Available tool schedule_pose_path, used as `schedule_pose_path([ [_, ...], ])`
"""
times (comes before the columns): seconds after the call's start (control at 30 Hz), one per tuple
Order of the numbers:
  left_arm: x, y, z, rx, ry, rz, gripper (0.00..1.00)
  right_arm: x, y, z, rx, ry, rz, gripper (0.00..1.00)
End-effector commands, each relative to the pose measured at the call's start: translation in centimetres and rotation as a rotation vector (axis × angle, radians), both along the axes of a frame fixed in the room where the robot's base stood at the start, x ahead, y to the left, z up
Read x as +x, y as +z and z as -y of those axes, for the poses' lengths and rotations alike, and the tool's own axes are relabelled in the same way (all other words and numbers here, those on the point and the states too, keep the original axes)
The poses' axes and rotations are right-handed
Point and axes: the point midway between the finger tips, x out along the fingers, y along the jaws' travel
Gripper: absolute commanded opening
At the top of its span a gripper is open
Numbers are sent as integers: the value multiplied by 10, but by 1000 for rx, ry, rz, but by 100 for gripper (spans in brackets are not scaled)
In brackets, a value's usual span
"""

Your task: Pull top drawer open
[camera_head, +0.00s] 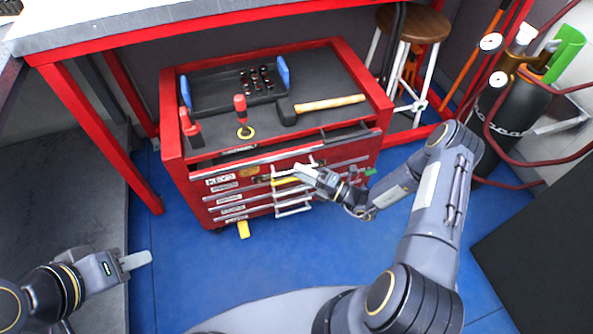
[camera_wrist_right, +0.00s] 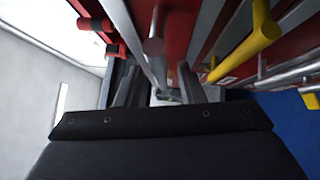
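The red tool chest (camera_head: 172,140) stands on the blue floor with several drawers facing me. Its top drawer (camera_head: 345,136) stands slightly out, with a dark strip of its inside showing. Silver handles run along the drawer fronts; one handle bar (camera_wrist_right: 152,62) shows in the right wrist view. My right gripper (camera_head: 303,171) is at the upper drawer front. In the right wrist view its fingers (camera_wrist_right: 160,82) are apart with the bar between them; contact is unclear. My left gripper (camera_head: 135,261) is away at the lower left, empty, its finger gap not visible.
On the chest top are a black tray (camera_head: 205,103), a hammer (camera_head: 330,103) and red-handled tools (camera_head: 240,104). Yellow handles (camera_wrist_right: 262,35) are close to the right gripper. A stool (camera_head: 415,24) and a gas cylinder (camera_head: 515,105) stand at right.

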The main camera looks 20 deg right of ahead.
Motion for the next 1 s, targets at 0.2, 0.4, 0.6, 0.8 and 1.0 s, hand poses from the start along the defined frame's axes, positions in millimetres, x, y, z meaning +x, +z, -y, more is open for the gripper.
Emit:
schedule_pose_path([
  [0.2, 0, -3, 0, 0, 0, 0, 36, 13, 2, -14, -1, 1, 1, 35],
  [0.4, 0, -3, 0, 0, 0, 0, 36, 14, 3, -16, -1, 1, 1, 35],
  [0.6, 0, -3, 0, 0, 0, 0, 36, 14, 3, -15, -2, 1, 1, 19],
  [0.8, 0, -3, 0, 0, 0, 0, 36, 14, 3, -15, -2, 1, 1, 0],
  [1.0, 0, -3, 0, 0, 0, 0, 36, 14, 3, -15, -2, 1, 1, 0],
])
